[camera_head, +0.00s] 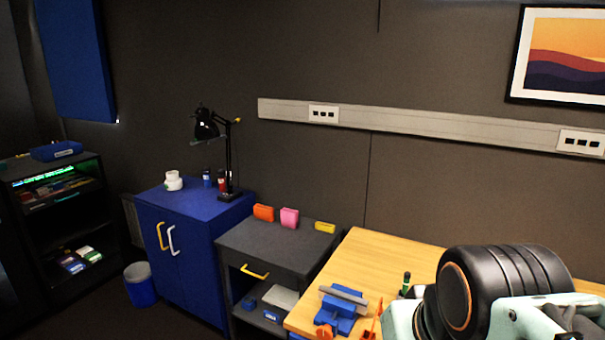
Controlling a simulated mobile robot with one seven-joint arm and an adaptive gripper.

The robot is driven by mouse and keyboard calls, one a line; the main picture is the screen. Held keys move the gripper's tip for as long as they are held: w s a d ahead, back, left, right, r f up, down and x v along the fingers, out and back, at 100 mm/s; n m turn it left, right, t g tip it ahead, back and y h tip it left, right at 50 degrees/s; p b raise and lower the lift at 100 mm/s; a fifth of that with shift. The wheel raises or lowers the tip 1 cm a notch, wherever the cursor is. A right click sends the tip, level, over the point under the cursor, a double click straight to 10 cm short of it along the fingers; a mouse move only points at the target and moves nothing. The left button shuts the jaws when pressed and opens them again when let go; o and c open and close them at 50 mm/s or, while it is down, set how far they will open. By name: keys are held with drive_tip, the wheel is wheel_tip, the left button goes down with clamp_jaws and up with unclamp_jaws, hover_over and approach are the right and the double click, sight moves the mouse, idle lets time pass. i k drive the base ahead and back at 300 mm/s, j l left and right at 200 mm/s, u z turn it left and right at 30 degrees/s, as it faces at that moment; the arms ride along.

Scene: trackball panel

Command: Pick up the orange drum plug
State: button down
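I cannot tell for sure which thing is the orange drum plug. A small orange block-like thing (263,212) sits on the dark grey cabinet top. Another orange piece (325,331) is at the front of the blue vise on the wooden table, cut by the lower picture edge. A thin orange piece (376,318) stands to the right of the vise. Part of my arm, black and mint, fills the lower right corner and hides part of the table. My gripper's fingers are not in view, so its hold and its distance from these things do not show.
The wooden table (385,258) has bare room at its back left. A blue vise (341,308) and a green-and-black bottle-like thing (405,283) stand on it. Pink (289,217) and yellow (325,227) blocks sit on the grey cabinet (262,246). A black lamp (230,165) stands on the blue cabinet (190,212).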

sight(381, 309)
drive_tip(key=i+l, duration=0.25)
drive_tip(key=l, duration=0.3)
drive_tip(key=j+z, duration=0.45)
drive_tip(key=j, duration=0.25)
drive_tip(key=i+l+u, duration=0.5)
drive_tip(key=l, duration=0.25)
drive_tip(key=k, duration=0.45)
drive_tip(key=i+j+z, duration=0.1)
drive_tip(key=j, duration=0.3)
drive_tip(key=i+j+z, duration=0.15)
drive_tip(key=j, duration=0.25)
drive_tip(key=j+z, duration=0.1)
drive_tip(key=j, duration=0.3)
drive_tip(key=i, duration=0.05)
